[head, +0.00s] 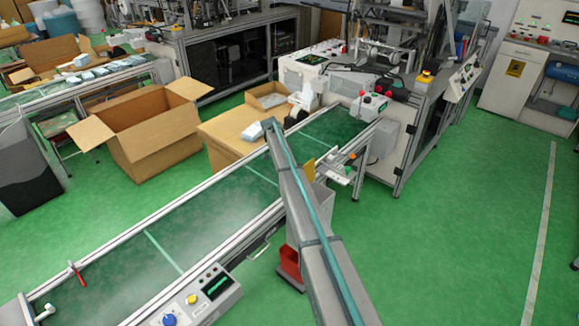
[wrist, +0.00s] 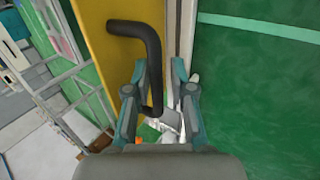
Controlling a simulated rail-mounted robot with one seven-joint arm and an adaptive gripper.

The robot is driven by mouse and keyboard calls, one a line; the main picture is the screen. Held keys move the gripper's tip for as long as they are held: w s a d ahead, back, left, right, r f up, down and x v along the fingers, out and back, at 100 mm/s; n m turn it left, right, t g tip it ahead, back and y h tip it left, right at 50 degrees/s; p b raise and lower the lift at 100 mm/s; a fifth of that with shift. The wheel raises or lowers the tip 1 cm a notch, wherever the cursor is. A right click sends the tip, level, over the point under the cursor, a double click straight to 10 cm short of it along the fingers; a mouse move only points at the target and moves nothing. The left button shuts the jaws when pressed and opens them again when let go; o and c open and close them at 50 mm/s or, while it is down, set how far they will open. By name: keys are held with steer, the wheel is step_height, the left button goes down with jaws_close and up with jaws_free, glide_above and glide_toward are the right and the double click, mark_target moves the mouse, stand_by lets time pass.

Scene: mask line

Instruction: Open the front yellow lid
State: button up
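The yellow lid (wrist: 95,40) fills a narrow upright strip left of centre in the wrist view. Its black bent handle (wrist: 154,70) stands out from it. My gripper (wrist: 159,68) is open, with its teal fingers on either side of the handle's long bar in the picture. I cannot tell whether either finger touches the bar. In the head view a small yellow panel (head: 309,170) shows beside the conveyor, partly hidden by a long grey beam; it may be the same lid. My gripper cannot be made out in the head view.
A green-belted conveyor (head: 150,240) crosses the head view, with a control box (head: 205,296) at its front edge. A red bin (head: 290,266) stands near the beam. Open cardboard boxes (head: 140,130) stand behind the conveyor. The green floor at right is clear.

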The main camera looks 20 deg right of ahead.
steer(key=shift+o, duration=0.6)
steer(key=shift+w+r, duration=0.1)
steer(key=shift+w, duration=0.15)
steer(key=shift+w+r, duration=0.1)
steer(key=shift+r, duration=0.2)
step_height(320, 180, up, 10)
steer(key=shift+a, duration=0.1)
